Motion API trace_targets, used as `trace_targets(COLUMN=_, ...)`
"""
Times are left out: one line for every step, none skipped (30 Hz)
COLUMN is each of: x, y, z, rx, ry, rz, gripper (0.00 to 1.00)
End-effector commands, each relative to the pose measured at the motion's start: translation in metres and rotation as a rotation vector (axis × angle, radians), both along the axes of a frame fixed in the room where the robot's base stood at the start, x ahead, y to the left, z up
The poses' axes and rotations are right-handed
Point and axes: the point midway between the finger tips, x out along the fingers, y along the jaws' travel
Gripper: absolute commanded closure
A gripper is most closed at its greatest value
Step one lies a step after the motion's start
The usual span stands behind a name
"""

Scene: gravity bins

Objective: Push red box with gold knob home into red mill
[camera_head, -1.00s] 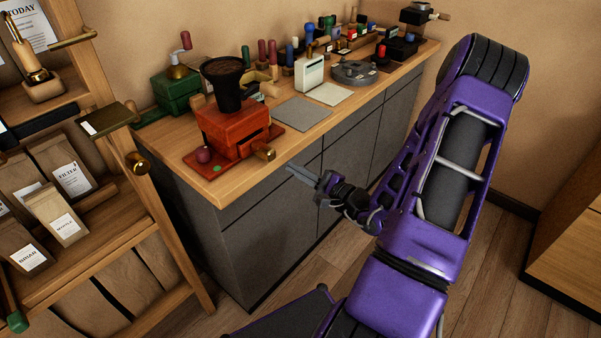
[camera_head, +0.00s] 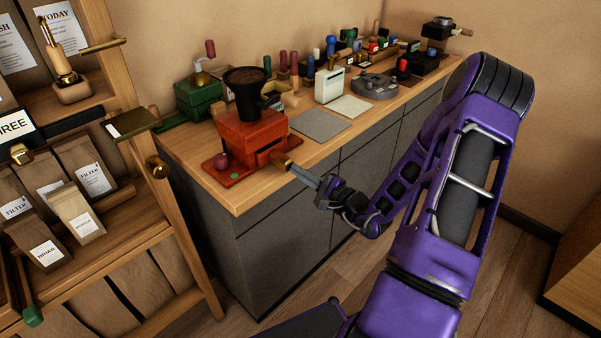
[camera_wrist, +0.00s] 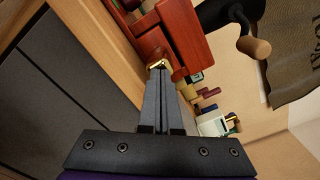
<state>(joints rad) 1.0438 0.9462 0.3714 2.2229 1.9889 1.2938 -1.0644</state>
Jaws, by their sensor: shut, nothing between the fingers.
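The red mill (camera_head: 247,139) stands on the counter's near left part, with a black hopper (camera_head: 247,92) full of brown grounds on top. The red box's gold knob (camera_head: 284,162) sticks out at the mill's front right; the box front is mostly hidden behind it. In the wrist view the red mill (camera_wrist: 187,32) is at the top, and the gold knob (camera_wrist: 158,64) sits right at my fingertips. My gripper (camera_head: 294,169) is shut and empty, its tips at the knob, apparently touching it. How far the box stands out I cannot tell.
A green mill (camera_head: 198,97) stands behind the red one. A grey mat (camera_head: 320,124), a white scale (camera_head: 329,84) and several tools line the counter (camera_head: 240,199). A wooden shelf with coffee bags (camera_head: 78,211) is at left. Floor in front is free.

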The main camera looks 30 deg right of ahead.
Motion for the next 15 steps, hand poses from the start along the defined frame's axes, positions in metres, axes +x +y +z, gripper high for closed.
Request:
trace_targets(x=0.001, y=0.0004, z=-0.0001, rx=0.0, ry=-0.001, rz=0.001, gripper=1.0)
trace_targets(x=0.0016, y=0.0006, z=-0.0001, rx=0.0, ry=-0.001, rz=0.001, gripper=1.0)
trace_targets(x=0.0023, y=0.001, z=-0.0002, rx=0.0, ry=-0.001, rz=0.001, gripper=1.0)
trace_targets(x=0.0029, y=0.0012, z=-0.0002, rx=0.0, ry=-0.001, rz=0.001, gripper=1.0)
trace_targets(x=0.0034, y=0.0014, z=-0.0002, rx=-0.001, ry=-0.001, rz=0.001, gripper=1.0)
trace_targets(x=0.0042, y=0.0016, z=-0.0002, rx=-0.001, ry=0.0, rz=0.001, gripper=1.0)
trace_targets(x=0.0048, y=0.002, z=-0.0001, rx=-0.001, ry=0.0, rz=0.001, gripper=1.0)
trace_targets(x=0.0054, y=0.0022, z=-0.0001, rx=-0.001, ry=0.0, rz=0.001, gripper=1.0)
trace_targets(x=0.0062, y=0.0025, z=-0.0002, rx=-0.001, ry=0.0, rz=0.001, gripper=1.0)
trace_targets(x=0.0067, y=0.0028, z=-0.0001, rx=-0.001, ry=0.0, rz=0.001, gripper=1.0)
trace_targets(x=0.0073, y=0.003, z=-0.0001, rx=-0.001, ry=0.0, rz=0.001, gripper=1.0)
trace_targets(x=0.0081, y=0.0033, z=-0.0001, rx=-0.001, ry=0.0, rz=0.001, gripper=1.0)
trace_targets(x=0.0086, y=0.0035, z=-0.0001, rx=-0.001, ry=0.0, rz=0.001, gripper=1.0)
trace_targets(x=0.0092, y=0.0037, z=-0.0001, rx=-0.001, ry=0.0, rz=0.001, gripper=1.0)
trace_targets(x=0.01, y=0.0038, z=-0.0001, rx=-0.001, ry=0.0, rz=0.001, gripper=1.0)
